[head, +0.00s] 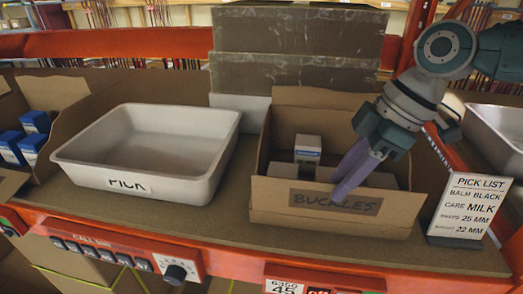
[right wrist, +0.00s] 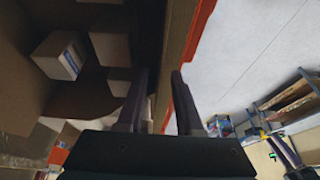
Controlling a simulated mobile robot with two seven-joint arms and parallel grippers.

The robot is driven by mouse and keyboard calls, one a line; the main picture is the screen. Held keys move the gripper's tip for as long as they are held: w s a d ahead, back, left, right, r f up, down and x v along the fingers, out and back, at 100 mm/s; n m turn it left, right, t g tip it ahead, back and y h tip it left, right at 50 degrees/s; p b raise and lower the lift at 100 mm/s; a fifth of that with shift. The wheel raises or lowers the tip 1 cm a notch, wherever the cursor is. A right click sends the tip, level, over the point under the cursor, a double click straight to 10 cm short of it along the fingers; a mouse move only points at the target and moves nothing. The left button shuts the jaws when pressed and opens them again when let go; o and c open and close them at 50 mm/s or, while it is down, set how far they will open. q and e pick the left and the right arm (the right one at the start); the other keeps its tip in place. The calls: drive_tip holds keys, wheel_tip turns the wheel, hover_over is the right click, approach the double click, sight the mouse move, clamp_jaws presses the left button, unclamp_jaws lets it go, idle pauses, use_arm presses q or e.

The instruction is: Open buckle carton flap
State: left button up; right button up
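The buckles carton (head: 262,160) is a brown cardboard box on the shelf, with its top open. Its front flap (head: 300,198), marked BUCKLES, stands up along the front side. My right gripper (head: 343,190) reaches down from the upper right to the top edge of this flap. In the right wrist view my right gripper (right wrist: 160,100) has its fingers apart. The brown flap edge (right wrist: 176,50) runs into the gap between them; I cannot tell whether they touch it. White and brown small boxes (right wrist: 60,55) lie inside the carton.
A white PICK tray (head: 85,178) stands left of the carton. A pick list sign (head: 465,205) stands close to the carton's right side. A grey bin (head: 490,125) is at the far right, and blue-and-white boxes (head: 30,140) are at the far left.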

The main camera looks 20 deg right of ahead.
drive_tip(key=b, duration=0.3)
hover_over(311, 217)
drive_tip(key=d, duration=0.2)
drive_tip(key=f, duration=0.2)
drive_tip(key=s+f, duration=0.1)
drive_tip(key=f, duration=0.1)
drive_tip(key=shift+f, duration=0.2)
use_arm(q)
wheel_tip(311, 217, down, 4)
drive_tip(key=shift+f, duration=0.1)
use_arm(e)
clamp_jaws()
use_arm(q)
drive_tip(key=shift+d, duration=0.15)
